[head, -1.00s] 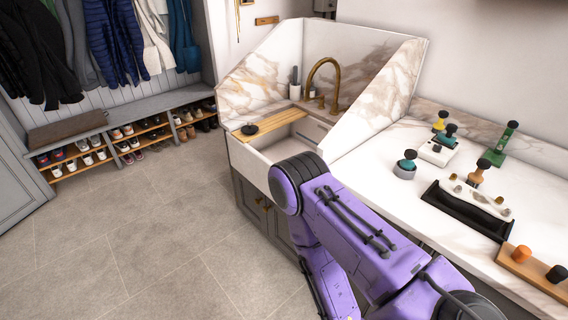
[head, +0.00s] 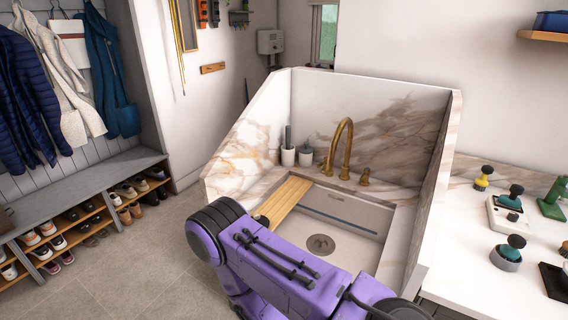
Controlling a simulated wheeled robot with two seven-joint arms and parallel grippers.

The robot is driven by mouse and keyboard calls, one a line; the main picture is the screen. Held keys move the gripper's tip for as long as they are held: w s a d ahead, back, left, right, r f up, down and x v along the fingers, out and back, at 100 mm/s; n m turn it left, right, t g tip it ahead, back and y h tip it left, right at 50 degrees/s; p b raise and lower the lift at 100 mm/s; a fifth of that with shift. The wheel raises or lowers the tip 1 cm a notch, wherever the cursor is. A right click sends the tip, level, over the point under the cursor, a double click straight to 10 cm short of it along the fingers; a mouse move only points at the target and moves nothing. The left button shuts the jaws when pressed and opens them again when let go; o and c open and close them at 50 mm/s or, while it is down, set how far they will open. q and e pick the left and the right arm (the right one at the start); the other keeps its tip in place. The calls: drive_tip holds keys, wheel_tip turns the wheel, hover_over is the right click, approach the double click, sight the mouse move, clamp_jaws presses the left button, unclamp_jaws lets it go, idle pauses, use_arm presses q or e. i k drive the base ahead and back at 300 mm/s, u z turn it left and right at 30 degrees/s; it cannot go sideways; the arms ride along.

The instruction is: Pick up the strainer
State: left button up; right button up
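The sink (head: 350,259) has a pale basin and a round metal drain piece (head: 320,244) in its floor. A slatted wooden board (head: 290,196) lies across the basin's left side. A small dark object (head: 262,220) shows at the board's near end, mostly hidden behind my purple arm. I cannot tell whether the dark object or the drain piece is the strainer. My purple arm crosses in front of the sink, but no gripper shows.
A brass tap (head: 344,150) stands at the back of the sink, with cups holding brushes (head: 288,155) to its left. Marble walls enclose the sink's back and sides. The right counter (head: 468,262) holds brushes and tins. A shoe bench (head: 90,190) is at left; floor between is clear.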

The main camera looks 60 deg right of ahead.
sight(321, 244)
drive_tip(key=i, duration=1.3)
drive_tip(key=z, duration=3.7)
drive_tip(key=i, duration=0.1)
drive_tip(key=z, duration=0.1)
